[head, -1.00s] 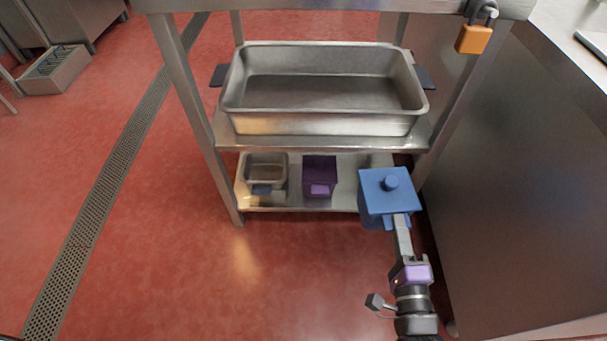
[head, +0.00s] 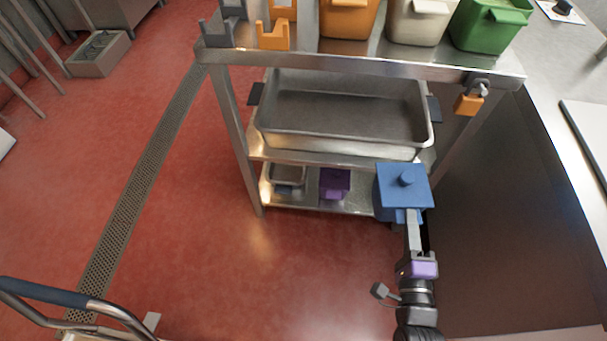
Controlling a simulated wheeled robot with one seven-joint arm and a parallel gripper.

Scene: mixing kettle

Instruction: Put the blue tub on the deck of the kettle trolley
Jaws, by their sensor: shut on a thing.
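The blue tub (head: 404,188) has a lid with a round knob and shows right of centre in the head view. My gripper (head: 412,218) is shut on its near side and holds it in front of the right end of the shelf unit's lower shelf. The fingertips are partly hidden by the tub. A trolley with a blue-gripped handle (head: 45,292) shows at the lower left; it may be the kettle trolley. Its deck is mostly out of frame, with only a pale edge showing.
The steel shelf unit (head: 340,62) holds orange, cream and green (head: 490,25) tubs on top, a large pan (head: 345,112) mid-level, and a small pan and purple tub (head: 334,184) below. A counter panel (head: 500,220) stands close at right. Red floor is clear at centre-left.

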